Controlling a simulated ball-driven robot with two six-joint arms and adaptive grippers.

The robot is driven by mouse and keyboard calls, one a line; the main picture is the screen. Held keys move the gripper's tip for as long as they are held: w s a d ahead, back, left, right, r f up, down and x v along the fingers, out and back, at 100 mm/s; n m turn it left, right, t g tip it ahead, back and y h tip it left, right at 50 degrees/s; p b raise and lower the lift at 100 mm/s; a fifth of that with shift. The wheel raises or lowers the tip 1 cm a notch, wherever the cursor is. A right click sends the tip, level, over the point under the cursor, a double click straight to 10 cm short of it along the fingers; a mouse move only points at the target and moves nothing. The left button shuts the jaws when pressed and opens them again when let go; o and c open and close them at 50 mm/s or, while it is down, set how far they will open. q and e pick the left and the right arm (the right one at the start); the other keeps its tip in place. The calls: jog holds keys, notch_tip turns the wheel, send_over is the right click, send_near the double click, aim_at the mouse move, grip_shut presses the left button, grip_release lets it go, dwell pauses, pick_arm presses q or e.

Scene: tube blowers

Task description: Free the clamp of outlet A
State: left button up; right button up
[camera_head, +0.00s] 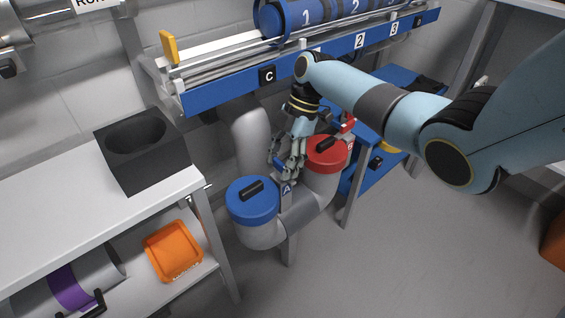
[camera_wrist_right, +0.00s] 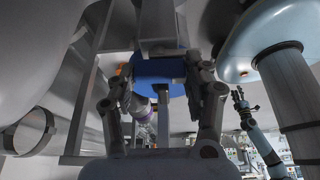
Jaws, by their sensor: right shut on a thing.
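Outlet A has a blue cap (camera_head: 252,203) with a black handle and stands on a grey pipe; its label A (camera_head: 287,188) shows at its right side. My right gripper (camera_head: 287,160) is beside the cap, at its upper right. It is shut on a blue part, which I take for the clamp lever of outlet A; in the right wrist view this blue part (camera_wrist_right: 160,70) is between the two fingers. The fingers hide most of the clamp in the head view. A small gripper-like shape (camera_wrist_right: 242,102), probably my left gripper, shows far off in the right wrist view.
A red-capped outlet (camera_head: 328,155) with a red lever is close to the right of my gripper. The blue rail (camera_head: 330,62) runs above. A black holder (camera_head: 145,165) stands on the white bench at left, with an orange tray (camera_head: 173,251) below.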

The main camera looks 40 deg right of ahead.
jog(key=shift+n, duration=0.3)
dwell(0.4)
jog(key=o, duration=0.9)
jog(key=v, duration=1.2)
jog(key=shift+w, duration=0.1)
